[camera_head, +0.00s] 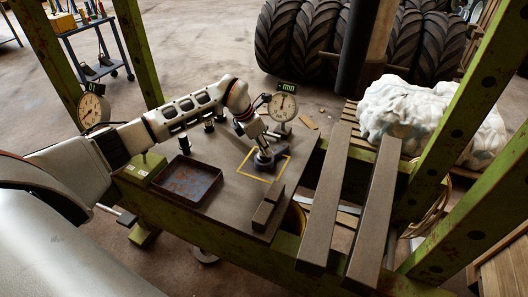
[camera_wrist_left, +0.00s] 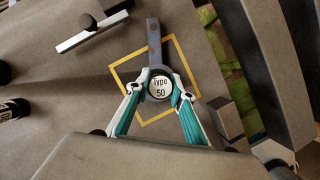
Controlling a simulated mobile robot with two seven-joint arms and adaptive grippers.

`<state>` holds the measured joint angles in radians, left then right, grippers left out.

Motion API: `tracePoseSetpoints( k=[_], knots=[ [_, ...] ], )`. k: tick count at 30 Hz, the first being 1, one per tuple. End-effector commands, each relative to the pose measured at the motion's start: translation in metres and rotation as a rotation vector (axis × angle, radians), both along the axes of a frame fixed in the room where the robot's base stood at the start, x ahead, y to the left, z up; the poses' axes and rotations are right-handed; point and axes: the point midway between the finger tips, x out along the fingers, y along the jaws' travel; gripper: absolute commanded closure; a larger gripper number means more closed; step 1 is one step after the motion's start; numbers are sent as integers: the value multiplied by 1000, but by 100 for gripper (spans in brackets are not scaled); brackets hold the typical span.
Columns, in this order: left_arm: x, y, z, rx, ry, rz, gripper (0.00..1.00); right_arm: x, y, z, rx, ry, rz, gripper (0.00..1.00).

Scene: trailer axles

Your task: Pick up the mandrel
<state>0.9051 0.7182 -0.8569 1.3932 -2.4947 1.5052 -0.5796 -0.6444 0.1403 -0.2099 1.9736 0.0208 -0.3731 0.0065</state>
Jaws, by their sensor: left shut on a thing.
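The mandrel (camera_wrist_left: 159,88) shows in the left wrist view as a round piece whose pale end face reads "Type 50". My left gripper (camera_wrist_left: 158,86) is shut on it, with one teal-and-white finger on each side. A dark grey-blue bar (camera_wrist_left: 154,42) reaches away just beyond the mandrel; I cannot tell whether they are joined. In the head view my left gripper (camera_head: 264,157) is low over the yellow square outline (camera_head: 244,168) on the bench top and hides most of the mandrel. My right gripper is not in view.
A rusty shallow tray (camera_head: 205,189) lies left of the gripper on the bench top (camera_head: 232,205). Small dark cylinders (camera_head: 184,144) stand behind the tray. A dial gauge (camera_head: 283,107) stands close behind the gripper. Dark blocks (camera_head: 268,208) lie near the front edge; long beams (camera_head: 325,195) lie right.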

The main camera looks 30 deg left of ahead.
Motion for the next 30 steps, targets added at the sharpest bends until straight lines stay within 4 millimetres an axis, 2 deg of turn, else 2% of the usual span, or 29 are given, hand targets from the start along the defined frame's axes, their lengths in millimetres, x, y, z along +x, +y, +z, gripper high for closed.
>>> tracePoseSetpoints(
  k=[8, 14, 20, 24, 30],
  knots=[
    [1, 0, 8, 0, -4, 0, 100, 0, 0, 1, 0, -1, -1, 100],
    [2, 0, 34, 1, -8, -1, 100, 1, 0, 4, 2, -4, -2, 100],
    [2, 1, 81, 1, -10, 0, 100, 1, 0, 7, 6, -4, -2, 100],
    [2, 1, 121, 1, -9, 0, 100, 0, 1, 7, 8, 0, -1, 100],
    [1, 0, 166, 1, -6, 1, 100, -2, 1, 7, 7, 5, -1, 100]
  ],
)
